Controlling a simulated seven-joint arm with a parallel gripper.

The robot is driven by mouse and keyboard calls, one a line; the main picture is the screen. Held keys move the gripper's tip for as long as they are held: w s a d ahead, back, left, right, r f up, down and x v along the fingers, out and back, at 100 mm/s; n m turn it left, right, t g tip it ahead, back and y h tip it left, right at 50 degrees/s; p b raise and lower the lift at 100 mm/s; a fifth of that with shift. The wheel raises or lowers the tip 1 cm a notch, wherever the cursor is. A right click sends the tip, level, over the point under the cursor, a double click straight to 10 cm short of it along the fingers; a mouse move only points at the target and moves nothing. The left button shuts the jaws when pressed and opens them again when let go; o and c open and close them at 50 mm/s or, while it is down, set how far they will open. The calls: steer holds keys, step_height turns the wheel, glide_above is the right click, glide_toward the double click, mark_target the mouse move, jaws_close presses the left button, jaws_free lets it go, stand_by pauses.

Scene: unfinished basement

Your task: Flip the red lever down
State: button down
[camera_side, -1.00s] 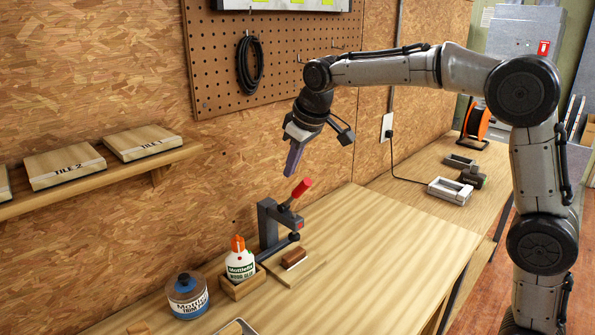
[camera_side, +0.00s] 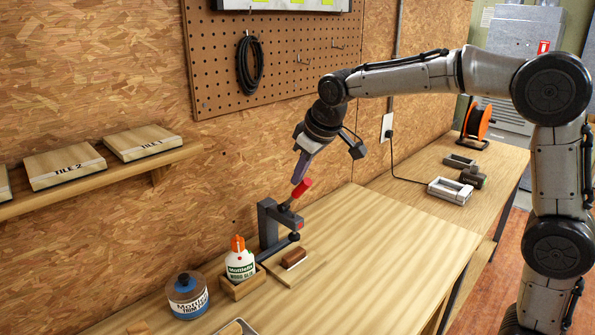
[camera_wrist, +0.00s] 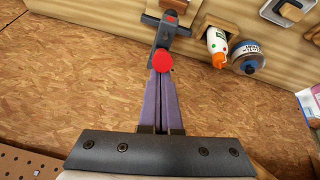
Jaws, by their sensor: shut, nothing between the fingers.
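The red lever (camera_side: 302,188) is the red-tipped handle of a dark grey toggle clamp (camera_side: 268,224) at the back of the bench, and it slants up to the right. My gripper (camera_side: 296,190) is shut and empty, its purple fingers pointing down just beside the lever's red end. In the wrist view the round red lever end (camera_wrist: 163,60) sits right at the shut fingertips (camera_wrist: 160,76). I cannot tell whether they touch. A small brown block (camera_side: 293,257) lies under the clamp's arm.
The chipboard wall is close behind. The bench (camera_side: 390,250) is clear to the right.

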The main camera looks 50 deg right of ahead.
steer(key=shift+s+f+t, duration=0.15)
steer(key=shift+s+t, duration=0.15)
steer(key=shift+s, duration=0.05)
steer(key=shift+s+f+t, duration=0.6)
steer(key=shift+s+t, duration=0.3)
steer(key=s+f, duration=0.4)
steer(key=f, duration=0.3)
steer(key=shift+s+f, duration=0.3)
step_height(320, 180, up, 6)
steer(key=s+a+r, duration=0.1)
steer(key=s+r, duration=0.1)
steer(key=s, duration=0.6)
steer(key=shift+s+a+r, duration=0.15)
steer(key=shift+s+r, duration=0.05)
steer(key=shift+s, duration=0.2)
